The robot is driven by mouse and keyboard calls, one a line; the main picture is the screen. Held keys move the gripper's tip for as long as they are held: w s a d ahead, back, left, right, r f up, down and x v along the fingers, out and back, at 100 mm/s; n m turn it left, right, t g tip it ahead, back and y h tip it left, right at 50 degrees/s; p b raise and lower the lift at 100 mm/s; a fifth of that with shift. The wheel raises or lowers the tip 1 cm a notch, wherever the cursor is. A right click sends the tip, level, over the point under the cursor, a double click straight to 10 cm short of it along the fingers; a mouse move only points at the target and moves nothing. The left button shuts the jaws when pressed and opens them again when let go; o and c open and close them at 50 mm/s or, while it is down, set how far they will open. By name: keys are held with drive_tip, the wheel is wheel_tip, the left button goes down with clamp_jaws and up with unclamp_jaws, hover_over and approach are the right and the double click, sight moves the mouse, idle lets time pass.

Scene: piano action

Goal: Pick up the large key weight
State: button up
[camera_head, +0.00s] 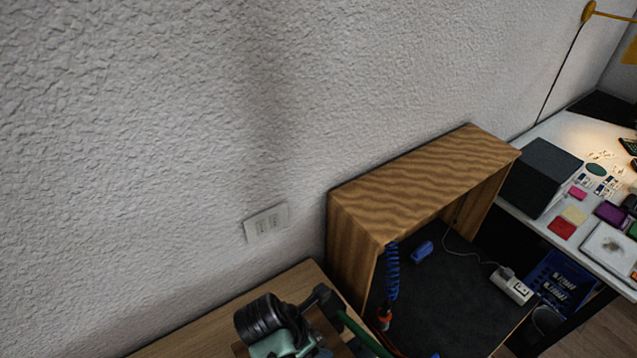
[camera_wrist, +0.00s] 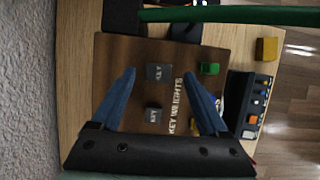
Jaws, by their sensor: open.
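In the wrist view, two dark grey blocks marked KEY sit on a brown board with the words KEY WEIGHTS. The bigger-looking one, the large key weight (camera_wrist: 159,73), lies in the upper middle. The smaller key weight (camera_wrist: 153,115) lies below it, nearer my gripper's base. My gripper (camera_wrist: 159,76) is open, with its two blue fingers apart. In the picture the fingertips flank the large weight, with visible gaps on both sides. I cannot tell the height between fingers and weight. I cannot make out either weight in the head view.
On the brown board (camera_wrist: 122,50) a green block (camera_wrist: 209,68) sits close to the right fingertip. A yellow block (camera_wrist: 266,48) stands right of the board. A black tray (camera_wrist: 236,88) holds several small coloured blocks. A green bar (camera_wrist: 240,15) crosses the top.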

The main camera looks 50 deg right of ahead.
drive_tip(key=shift+x, duration=1.45)
clamp_jaws()
